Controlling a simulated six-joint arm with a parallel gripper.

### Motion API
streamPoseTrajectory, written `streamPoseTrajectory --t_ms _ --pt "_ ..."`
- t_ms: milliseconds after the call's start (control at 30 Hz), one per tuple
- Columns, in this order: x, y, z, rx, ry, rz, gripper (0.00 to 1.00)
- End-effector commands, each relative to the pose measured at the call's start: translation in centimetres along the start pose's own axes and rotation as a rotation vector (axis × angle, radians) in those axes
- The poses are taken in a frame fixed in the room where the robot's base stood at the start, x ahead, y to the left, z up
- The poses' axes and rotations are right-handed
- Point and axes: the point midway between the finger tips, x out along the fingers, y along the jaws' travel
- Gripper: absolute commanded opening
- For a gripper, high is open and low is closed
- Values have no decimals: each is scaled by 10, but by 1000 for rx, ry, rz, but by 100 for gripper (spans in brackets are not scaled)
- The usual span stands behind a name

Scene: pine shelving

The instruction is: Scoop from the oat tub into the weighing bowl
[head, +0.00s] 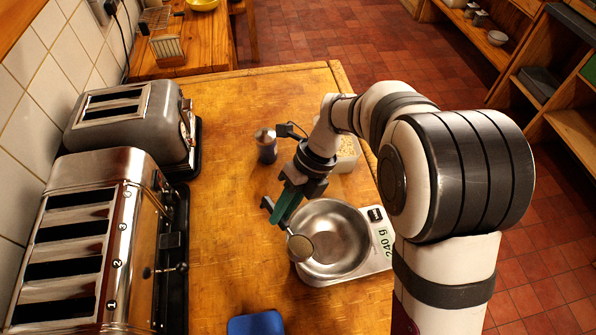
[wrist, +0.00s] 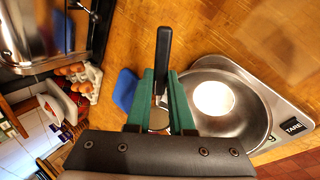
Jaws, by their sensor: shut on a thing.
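My gripper (head: 284,207) is shut on a scoop, its green fingers closed around the handle; it also shows in the wrist view (wrist: 163,78). The scoop's round head (head: 300,247) is over the left rim of the weighing bowl. Its black handle (wrist: 163,48) sticks up past the fingers. I cannot tell whether the head holds oats. The steel weighing bowl (head: 345,238) sits on a scale (head: 382,237) reading 240 g. A bright round patch shows inside it in the wrist view, reflection or contents unclear. The pale oat tub (head: 348,152) stands behind, partly hidden by my arm.
A metal-topped dark canister (head: 266,145) stands left of the tub. Two toasters, one large (head: 95,240) and one smaller (head: 125,125), line the left side. A blue item (head: 256,323) lies at the front. The wooden worktop (head: 225,235) between toasters and bowl is clear.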

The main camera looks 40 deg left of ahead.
Motion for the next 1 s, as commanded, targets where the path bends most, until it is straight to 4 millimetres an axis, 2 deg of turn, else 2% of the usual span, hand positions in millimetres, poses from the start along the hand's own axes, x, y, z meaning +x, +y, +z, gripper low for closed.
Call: streamPoseTrajectory --t_ms 533,1000 --pt "0 -1 0 0 2 13 0" --pt "-11 -14 -1 7 3 470 0"
